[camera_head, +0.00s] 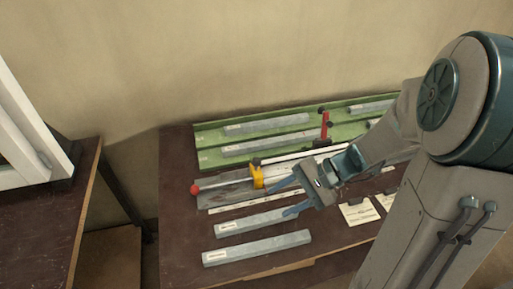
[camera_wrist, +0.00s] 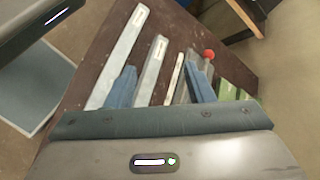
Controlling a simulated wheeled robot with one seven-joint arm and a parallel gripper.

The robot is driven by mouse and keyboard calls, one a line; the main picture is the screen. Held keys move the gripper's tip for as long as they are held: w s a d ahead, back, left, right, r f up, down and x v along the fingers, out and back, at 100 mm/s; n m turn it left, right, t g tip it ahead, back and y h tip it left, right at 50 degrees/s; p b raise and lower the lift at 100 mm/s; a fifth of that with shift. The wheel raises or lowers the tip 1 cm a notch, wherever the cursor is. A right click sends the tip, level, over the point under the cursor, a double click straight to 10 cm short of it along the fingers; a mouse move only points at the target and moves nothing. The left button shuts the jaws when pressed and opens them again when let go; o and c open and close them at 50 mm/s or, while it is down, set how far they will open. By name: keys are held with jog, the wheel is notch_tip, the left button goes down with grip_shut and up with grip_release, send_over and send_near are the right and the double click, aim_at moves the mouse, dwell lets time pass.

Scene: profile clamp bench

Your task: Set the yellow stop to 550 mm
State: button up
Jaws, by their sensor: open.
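The yellow stop (camera_head: 257,176) sits on a clamp rail in the middle of the bench, toward the rail's left end. A red ball knob (camera_head: 194,189) ends the rod to its left; the knob also shows in the wrist view (camera_wrist: 208,53). A pale scale strip (camera_head: 235,204) lies along the near side of the rail; its marks are too small to read. My gripper (camera_head: 281,200) is open with blue fingers, just right of and nearer than the stop. I cannot make out the stop there.
A green tray (camera_head: 205,145) with several grey bars lies behind. Two grey profiles (camera_head: 256,248) lie in front. White cards (camera_head: 358,212) lie at right. A second table (camera_head: 40,235) stands at left.

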jog(key=w+f+m+t+y+b, duration=0.2)
jog(key=w+f+m+t+y, duration=0.15)
jog(key=w+m+y, duration=0.2)
jog(key=m+t, duration=0.6)
jog(key=t, duration=0.1)
send_near(256, 162)
jog(key=x, duration=0.3)
jog(key=f+p+x, duration=0.1)
jog(key=x, duration=0.3)
jog(key=w+p+x, duration=0.1)
jog(key=x, duration=0.2)
jog(key=shift+w+f, duration=0.1)
jog(key=shift+f, duration=0.15)
grip_shut()
